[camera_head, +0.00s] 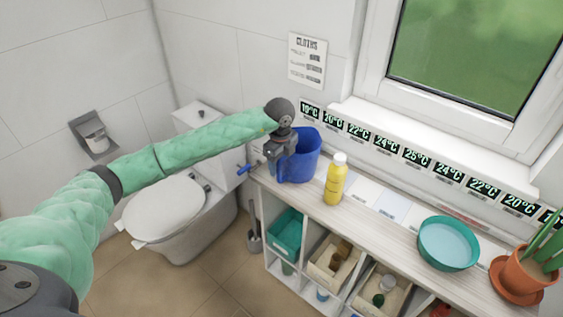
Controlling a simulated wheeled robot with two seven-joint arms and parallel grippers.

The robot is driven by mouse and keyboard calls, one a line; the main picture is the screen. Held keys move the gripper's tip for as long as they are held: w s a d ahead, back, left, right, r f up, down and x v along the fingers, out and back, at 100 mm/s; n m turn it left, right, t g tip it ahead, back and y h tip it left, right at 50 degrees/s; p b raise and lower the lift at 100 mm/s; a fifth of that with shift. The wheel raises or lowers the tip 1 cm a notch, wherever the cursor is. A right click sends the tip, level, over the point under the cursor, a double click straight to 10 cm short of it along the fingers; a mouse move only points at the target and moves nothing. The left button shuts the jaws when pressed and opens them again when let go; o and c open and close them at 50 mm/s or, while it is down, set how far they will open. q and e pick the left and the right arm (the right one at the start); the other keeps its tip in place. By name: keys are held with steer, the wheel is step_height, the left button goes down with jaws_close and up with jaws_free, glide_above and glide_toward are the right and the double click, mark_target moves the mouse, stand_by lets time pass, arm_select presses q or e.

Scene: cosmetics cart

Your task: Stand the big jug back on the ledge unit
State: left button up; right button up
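The big blue jug (305,158) is upright at the left end of the ledge unit (322,210), close to the wall. Its base is at or just above the top; I cannot tell if it touches. My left gripper (272,155) is at the jug's left side, where the handle would be, and covers part of it. A small blue piece (243,170) sticks out left of the gripper. The fingertips are hidden or too small to show whether they are closed on the jug. My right gripper is not in view.
A yellow bottle (335,182) stands just right of the jug. Farther right are a teal bowl (448,245) and a potted plant (524,272). Boxes fill the shelves below. A toilet (172,208) stands left of the unit, and a window (480,60) is above.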

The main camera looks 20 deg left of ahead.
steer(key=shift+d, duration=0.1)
arm_select(q)
steer(key=shift+r+b, duration=0.3)
steer(key=shift+r, duration=0.2)
steer(key=r+b, duration=0.3)
steer(key=r, duration=0.7)
steer(key=shift+s+b, duration=0.2)
steer(key=shift+b, duration=0.15)
steer(key=shift+a+r, duration=0.1)
steer(key=shift+r, duration=0.4)
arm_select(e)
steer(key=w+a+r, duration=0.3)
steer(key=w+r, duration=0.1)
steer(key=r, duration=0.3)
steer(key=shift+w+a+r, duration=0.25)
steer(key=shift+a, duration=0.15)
